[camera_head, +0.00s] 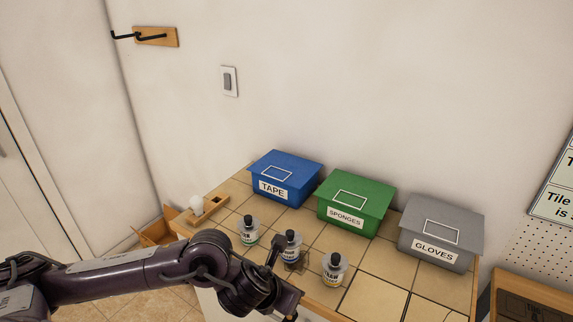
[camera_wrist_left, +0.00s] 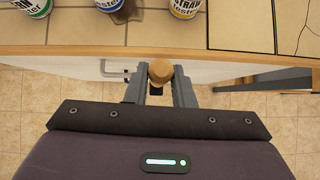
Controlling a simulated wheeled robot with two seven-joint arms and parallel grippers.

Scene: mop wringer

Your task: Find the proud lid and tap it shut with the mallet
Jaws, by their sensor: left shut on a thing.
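Three small tins or bottles with black tops stand on the tiled counter: one with a green label (camera_head: 249,231), one with a blue label (camera_head: 291,248), one with a yellow label (camera_head: 335,270). Their lower parts show at the top of the left wrist view, their tops cut off. Which lid stands proud is too small to tell. My left gripper (camera_wrist_left: 160,88) is shut on a round-ended wooden piece (camera_wrist_left: 160,71), seemingly the mallet's handle, just off the counter's front edge. The mallet's head cannot be made out. My right gripper is not in view.
Lidded boxes stand along the wall: blue TAPE (camera_head: 286,176), green SPONGES (camera_head: 355,202), grey GLOVES (camera_head: 441,232). A wooden holder (camera_head: 212,207) with a white object (camera_head: 196,203) sits at the counter's left end. Bare tiles (camera_head: 373,297) lie right of the yellow-labelled container.

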